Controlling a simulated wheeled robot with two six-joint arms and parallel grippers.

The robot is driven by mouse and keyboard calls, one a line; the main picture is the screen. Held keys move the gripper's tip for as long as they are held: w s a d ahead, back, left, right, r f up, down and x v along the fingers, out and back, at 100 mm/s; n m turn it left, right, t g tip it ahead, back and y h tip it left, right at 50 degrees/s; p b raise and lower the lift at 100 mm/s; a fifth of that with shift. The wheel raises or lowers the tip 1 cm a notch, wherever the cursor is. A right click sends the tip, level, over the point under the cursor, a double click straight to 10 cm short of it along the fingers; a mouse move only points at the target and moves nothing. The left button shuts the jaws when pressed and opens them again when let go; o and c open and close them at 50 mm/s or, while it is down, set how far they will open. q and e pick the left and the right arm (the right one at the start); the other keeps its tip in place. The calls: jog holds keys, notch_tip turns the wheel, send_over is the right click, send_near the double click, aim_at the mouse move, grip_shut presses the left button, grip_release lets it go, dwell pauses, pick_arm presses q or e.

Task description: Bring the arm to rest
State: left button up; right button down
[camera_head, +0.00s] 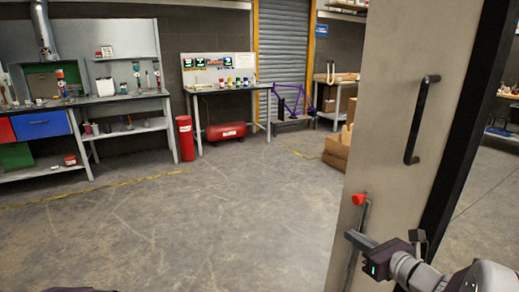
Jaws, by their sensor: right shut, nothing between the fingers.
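My right gripper (358,238) is at the lower right, in front of the pale door panel (385,120). Its fingers are shut with nothing held between them. My right arm comes in from the bottom right corner. A red knob (359,199) on a grey rod shows just above the fingertips; I cannot tell whether the gripper touches the rod. My left gripper is not in view; only a dark shape shows at the bottom left edge.
The door panel has a black handle (421,119) and a dark edge. A workbench (122,97) stands at the left, a red cylinder (185,138) beside it. A purple frame (292,103) and cardboard boxes (337,149) are farther back. The concrete floor (200,220) is clear.

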jog(key=s+a+f+n+g+y, duration=0.2)
jog(key=s+a+f+n+g, duration=0.15)
jog(key=a, duration=0.35)
jog(key=s+a+f+n+g+y, duration=0.1)
jog(key=s+a+f+n+g, duration=0.2)
jog(key=a, duration=0.4)
jog(key=s+a+f+n+g+y, duration=0.2)
jog(key=a+n+g, duration=0.1)
jog(key=a+n, duration=0.3)
jog(key=s+a+f+n+g+h, duration=0.25)
jog(key=s+f+n+g, duration=0.25)
jog(key=s+f+n, duration=0.3)
jog(key=s+d+f+n+h, duration=0.2)
jog(key=s+d+n+h, duration=0.1)
jog(key=d+n+h, duration=0.25)
jog(key=w+d+f+n+t+h, duration=0.1)
jog(key=w+d+n, duration=0.1)
jog(key=d+n, duration=0.4)
notch_tip(320, 180, up, 27)
jog(key=p, duration=2.7)
jog(key=shift+w+a, duration=0.15)
jog(key=shift+w, duration=0.2)
